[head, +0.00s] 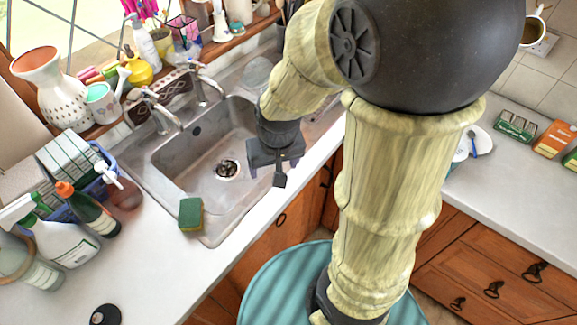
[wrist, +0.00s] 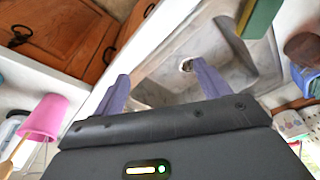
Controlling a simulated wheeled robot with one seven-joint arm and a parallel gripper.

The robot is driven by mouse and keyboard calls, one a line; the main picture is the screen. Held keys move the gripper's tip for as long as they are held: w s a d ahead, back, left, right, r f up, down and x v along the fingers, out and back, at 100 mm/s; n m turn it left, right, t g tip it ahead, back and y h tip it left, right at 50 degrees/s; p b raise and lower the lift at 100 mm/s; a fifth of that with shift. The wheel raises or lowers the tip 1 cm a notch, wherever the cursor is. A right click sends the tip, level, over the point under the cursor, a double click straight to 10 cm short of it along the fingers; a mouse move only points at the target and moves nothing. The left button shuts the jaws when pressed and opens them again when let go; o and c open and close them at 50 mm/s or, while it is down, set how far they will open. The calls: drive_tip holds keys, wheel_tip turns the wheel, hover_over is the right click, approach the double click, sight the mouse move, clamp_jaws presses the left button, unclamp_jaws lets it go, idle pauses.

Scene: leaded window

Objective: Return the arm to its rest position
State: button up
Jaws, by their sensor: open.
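My arm rises in the right half of the head view and bends over at the top, with its forearm reaching down toward the sink. My gripper (head: 280,178) hangs above the front edge of the sink (head: 182,165). In the wrist view my gripper (wrist: 160,92) shows two purple-grey fingers standing well apart with nothing between them. The sink basin (wrist: 235,60) and its drain lie beyond the fingers. The gripper appears apart from the counter and sink.
A green and yellow sponge (head: 191,213) lies at the sink's front left corner. Taps (head: 160,108) stand behind the basin. Bottles (head: 90,208) and a dish rack crowd the left counter. A vase (head: 52,82) stands near the window. Wooden drawers (head: 480,270) are at right.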

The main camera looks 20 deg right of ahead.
drive_tip(key=s+d, duration=0.2)
drive_tip(key=shift+s+d+r, duration=0.1)
drive_tip(key=shift+d, duration=0.25)
idle(0.9)
